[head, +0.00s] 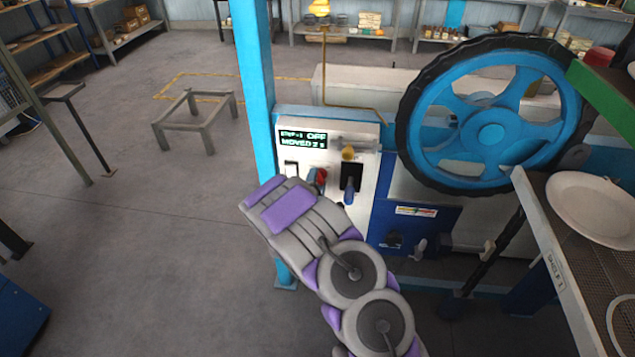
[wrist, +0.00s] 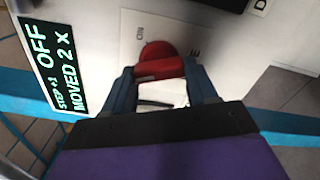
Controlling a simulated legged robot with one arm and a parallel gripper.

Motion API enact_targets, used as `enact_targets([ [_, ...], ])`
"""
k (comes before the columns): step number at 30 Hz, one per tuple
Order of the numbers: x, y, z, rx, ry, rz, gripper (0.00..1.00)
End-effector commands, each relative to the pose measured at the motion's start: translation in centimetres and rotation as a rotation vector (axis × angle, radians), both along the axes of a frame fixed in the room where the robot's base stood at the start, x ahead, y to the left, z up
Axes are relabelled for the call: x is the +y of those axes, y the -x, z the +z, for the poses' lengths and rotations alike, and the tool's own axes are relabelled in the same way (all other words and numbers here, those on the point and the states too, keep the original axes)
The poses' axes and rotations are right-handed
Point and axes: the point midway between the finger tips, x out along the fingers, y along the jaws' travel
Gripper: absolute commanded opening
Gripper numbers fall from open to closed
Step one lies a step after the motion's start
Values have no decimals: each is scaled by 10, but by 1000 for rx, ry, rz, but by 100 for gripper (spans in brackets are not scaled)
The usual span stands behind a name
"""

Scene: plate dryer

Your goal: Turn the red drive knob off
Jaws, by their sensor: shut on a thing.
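The red drive knob (wrist: 158,66) is on the white control panel (wrist: 100,55). In the wrist view its raised grip bar lies between my gripper's two dark fingers. My gripper (wrist: 161,85) is shut on this bar. In the head view the knob (head: 320,176) is a small red spot beyond my arm, which hides part of the panel; the fingertips are hidden there. A green-lettered display (wrist: 48,65) on the panel reads "OFF" and "MOVED 2 X"; it also shows in the head view (head: 302,138).
A dark switch with a blue handle (head: 350,188) and a yellow knob (head: 348,153) are right of the red knob. A blue post (head: 256,90) stands at the panel's left. A big blue wheel (head: 490,140) and a rack with a plate (head: 592,207) are right. The left floor is mostly open.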

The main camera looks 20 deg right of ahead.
Motion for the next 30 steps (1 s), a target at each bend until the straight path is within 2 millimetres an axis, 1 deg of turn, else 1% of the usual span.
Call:
enact_targets([
  [1, 4, -1, -5, 32, 32, 9, 27],
  [9, 3, 0, -8, 148, 199, 9, 27],
  [15, 2, 1, -9, 204, 279, 8, 27],
  [21, 1, 2, -9, 232, 319, 7, 27],
  [30, -1, 2, -9, 241, 332, 6, 27],
])
